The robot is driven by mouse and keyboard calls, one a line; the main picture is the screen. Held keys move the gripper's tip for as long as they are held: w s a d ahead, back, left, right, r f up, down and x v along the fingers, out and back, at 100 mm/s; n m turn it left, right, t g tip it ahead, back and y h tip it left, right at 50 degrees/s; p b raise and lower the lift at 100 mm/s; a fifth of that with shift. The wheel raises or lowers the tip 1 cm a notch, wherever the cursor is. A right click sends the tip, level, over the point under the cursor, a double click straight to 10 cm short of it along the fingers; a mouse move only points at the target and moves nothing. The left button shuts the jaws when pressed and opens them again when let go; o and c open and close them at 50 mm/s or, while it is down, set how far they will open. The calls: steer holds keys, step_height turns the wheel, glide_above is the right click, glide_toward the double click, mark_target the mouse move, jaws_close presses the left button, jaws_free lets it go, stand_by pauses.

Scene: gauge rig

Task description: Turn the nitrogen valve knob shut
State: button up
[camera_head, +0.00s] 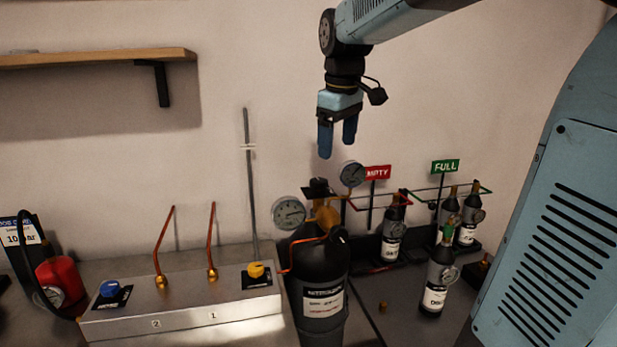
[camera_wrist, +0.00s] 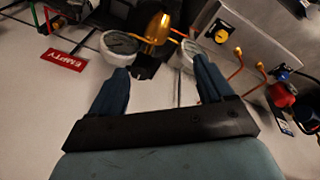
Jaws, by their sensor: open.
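The black nitrogen cylinder (camera_head: 318,270) stands upright right of the metal bench box, with a white label on its front. Its brass valve and regulator body (camera_head: 326,214) sits on top, with a round gauge on each side. A black knob-like part (camera_head: 318,187) tops it. My gripper (camera_head: 338,148) hangs above and slightly right of the valve, fingers pointing down, open and empty. In the wrist view the brass body (camera_wrist: 158,28) shows beyond the open fingers (camera_wrist: 160,66), between two gauges. A dark part (camera_wrist: 146,68) lies between the fingertips in the picture; contact is not visible.
A metal box (camera_head: 185,307) with blue and yellow knobs and thin copper tubes stands left. A tall thin rod (camera_head: 249,180) rises behind it. Small cylinders, a red EMPTY sign (camera_head: 377,172) and a green FULL sign (camera_head: 445,167) stand right. A wooden shelf (camera_head: 95,58) is upper left.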

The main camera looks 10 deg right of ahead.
mark_target(319, 180)
steer(key=w+n+g, duration=0.2)
steer(key=w+n, duration=0.3)
steer(key=w, duration=1.1)
steer(key=f, duration=1.4)
steer(key=shift+d+f, duration=0.2)
steer(key=shift+d, duration=0.1)
steer(key=shift+d, duration=0.1)
steer(key=c, duration=1)
